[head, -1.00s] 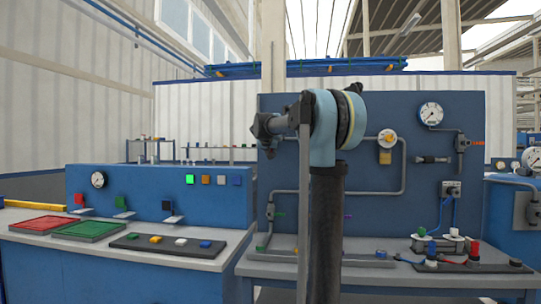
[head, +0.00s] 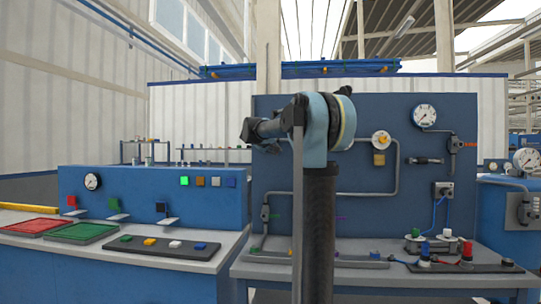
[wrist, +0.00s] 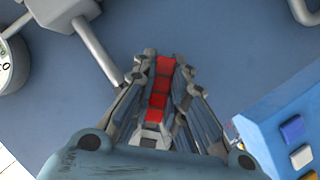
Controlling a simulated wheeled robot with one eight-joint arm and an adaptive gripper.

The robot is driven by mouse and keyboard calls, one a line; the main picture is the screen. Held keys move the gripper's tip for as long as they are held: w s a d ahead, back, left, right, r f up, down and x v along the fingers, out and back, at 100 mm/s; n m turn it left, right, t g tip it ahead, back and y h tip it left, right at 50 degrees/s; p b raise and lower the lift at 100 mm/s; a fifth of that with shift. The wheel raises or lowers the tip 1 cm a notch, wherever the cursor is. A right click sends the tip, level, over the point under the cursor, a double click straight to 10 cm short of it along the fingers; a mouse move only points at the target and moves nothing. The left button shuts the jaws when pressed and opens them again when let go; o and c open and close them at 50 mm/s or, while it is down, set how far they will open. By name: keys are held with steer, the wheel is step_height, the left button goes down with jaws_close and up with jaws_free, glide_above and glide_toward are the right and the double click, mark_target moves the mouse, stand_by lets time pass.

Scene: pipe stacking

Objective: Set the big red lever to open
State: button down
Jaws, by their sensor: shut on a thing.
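A red segmented bar (wrist: 162,85), which looks like the big red lever, lies between my fingers in the wrist view. My gripper (wrist: 170,75) is closed around it, with a finger along each side. In the head view my gripper (head: 251,132) shows dark and small at the left of my wrist, in front of the blue panel's left edge. I cannot make out the lever in the head view, and its open or closed position cannot be told.
The blue panel (head: 420,108) carries pipes, a gauge (head: 424,116) and a yellow-tagged valve (head: 380,141). A bench (head: 450,281) with fittings stands below. At left, a blue console (head: 130,187) has coloured buttons; red (head: 35,226) and green (head: 83,232) trays lie before it.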

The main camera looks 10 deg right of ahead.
steer(key=r+n+h, duration=0.1)
steer(key=d+r+n+h, duration=0.1)
steer(key=n, duration=0.1)
steer(key=shift+s+n+t, duration=0.15)
steer(key=shift+n+t, duration=0.15)
steer(key=shift+d+r+n+t+h, duration=0.1)
steer(key=shift+r+n+t+h, duration=0.3)
steer(key=shift+n, duration=0.55)
steer(key=shift+d+r+n+t+h, duration=0.1)
steer(key=shift+r+n+h, duration=0.1)
steer(key=shift+r+n, duration=0.6)
steer(key=shift+f+n, duration=0.15)
steer(key=shift+n, duration=0.1)
steer(key=c, duration=1.6)
jaws_free()
steer(key=shift+a, duration=0.1)
steer(key=shift+s, duration=0.1)
steer(key=v, duration=1.1)
steer(key=shift+s+a+f, duration=0.1)
steer(key=shift+s+a, duration=0.15)
steer(key=shift+a, duration=0.05)
